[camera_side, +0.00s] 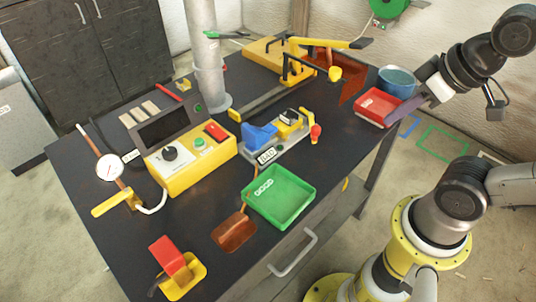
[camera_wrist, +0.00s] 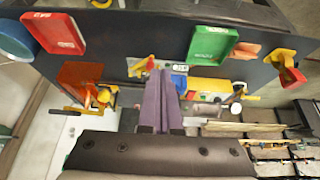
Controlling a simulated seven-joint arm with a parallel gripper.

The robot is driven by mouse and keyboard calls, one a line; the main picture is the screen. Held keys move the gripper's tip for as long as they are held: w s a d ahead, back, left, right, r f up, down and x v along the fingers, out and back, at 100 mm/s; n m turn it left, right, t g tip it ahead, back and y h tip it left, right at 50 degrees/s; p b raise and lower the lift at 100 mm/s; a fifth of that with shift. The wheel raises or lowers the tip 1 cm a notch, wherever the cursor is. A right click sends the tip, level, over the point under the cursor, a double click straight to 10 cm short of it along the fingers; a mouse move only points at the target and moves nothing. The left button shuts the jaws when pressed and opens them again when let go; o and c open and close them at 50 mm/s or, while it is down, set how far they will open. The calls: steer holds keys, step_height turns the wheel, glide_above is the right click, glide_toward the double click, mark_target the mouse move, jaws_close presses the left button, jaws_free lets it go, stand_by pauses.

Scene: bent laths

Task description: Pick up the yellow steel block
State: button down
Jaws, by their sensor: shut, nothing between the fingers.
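My gripper (camera_side: 398,114) has purple fingers and is shut and empty, over or near the red tray at the bench's right end in the side view. In the wrist view its fingertips (camera_wrist: 161,72) meet, pointing toward the bench. A yellow blocky part (camera_side: 290,122) sits beside a blue part (camera_side: 260,136) on a grey fixture at mid-bench. A smaller yellow piece (camera_side: 184,86) lies at the back left. I cannot tell which of these is the yellow steel block. My gripper is apart from both.
A red tray (camera_side: 374,103), blue bowl (camera_side: 397,80) and green tray (camera_side: 280,196) stand on the dark bench. A yellow control box (camera_side: 190,166), a grey post (camera_side: 204,50) and a yellow lever tool (camera_side: 262,50) are obstacles.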

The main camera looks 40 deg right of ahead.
steer(key=shift+c, duration=0.6)
jaws_free()
